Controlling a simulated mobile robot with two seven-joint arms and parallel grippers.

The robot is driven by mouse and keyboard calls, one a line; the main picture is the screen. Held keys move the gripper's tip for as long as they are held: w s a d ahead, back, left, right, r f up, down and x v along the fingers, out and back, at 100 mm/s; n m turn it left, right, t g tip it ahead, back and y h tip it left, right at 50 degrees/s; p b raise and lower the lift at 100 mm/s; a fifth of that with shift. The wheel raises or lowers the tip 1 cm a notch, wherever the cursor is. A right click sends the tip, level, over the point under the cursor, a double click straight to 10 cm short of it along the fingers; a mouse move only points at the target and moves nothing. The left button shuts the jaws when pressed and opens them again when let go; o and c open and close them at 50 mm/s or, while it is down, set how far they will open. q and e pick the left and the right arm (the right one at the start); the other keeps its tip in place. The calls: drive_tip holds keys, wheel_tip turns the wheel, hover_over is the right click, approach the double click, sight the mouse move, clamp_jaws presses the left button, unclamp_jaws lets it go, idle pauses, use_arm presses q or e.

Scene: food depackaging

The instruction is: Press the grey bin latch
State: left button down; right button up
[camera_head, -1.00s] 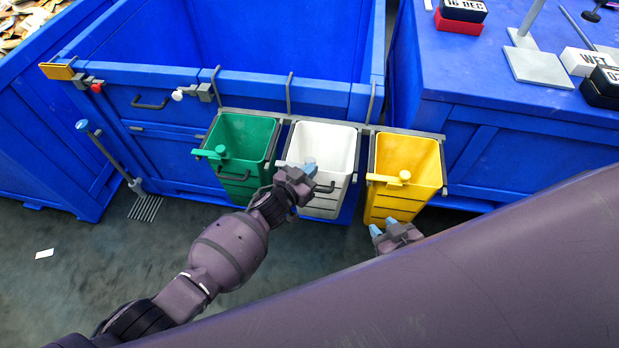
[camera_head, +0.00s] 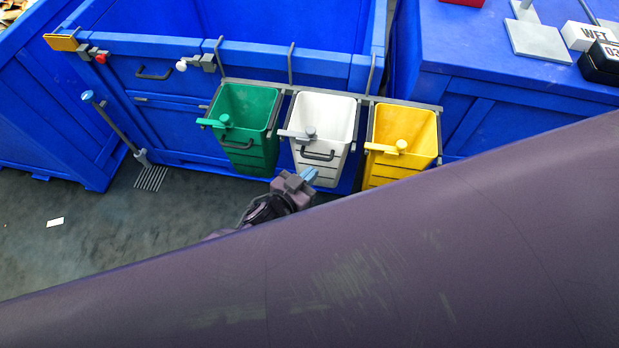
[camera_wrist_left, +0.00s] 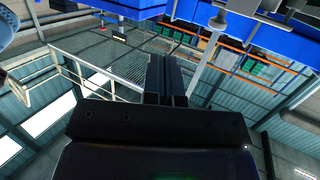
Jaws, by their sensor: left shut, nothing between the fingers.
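The grey latch (camera_head: 298,134) is a flat bar with a round knob across the front rim of the white bin (camera_head: 325,112), the middle one of three. The bar sticks out left of the bin. A dark handle sits below it on the bin's front. My left gripper (camera_head: 308,175) is below the latch and in front of the bin's lower part, apart from the latch in the picture. Its light-blue fingertips are together and empty. The left wrist view shows the shut dark fingers (camera_wrist_left: 167,78). My right gripper is out of sight.
A green bin (camera_head: 245,105) and a yellow bin (camera_head: 408,122) flank the white one, each with its own coloured latch. They hang on a grey rail before a blue crate (camera_head: 320,90). A blue-topped pole stands left. My purple arm covers the lower right.

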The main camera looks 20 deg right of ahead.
use_arm(q)
drive_tip(key=shift+s+a+r, duration=0.15)
drive_tip(key=shift+s+a, duration=0.1)
drive_tip(key=shift+s, duration=0.5)
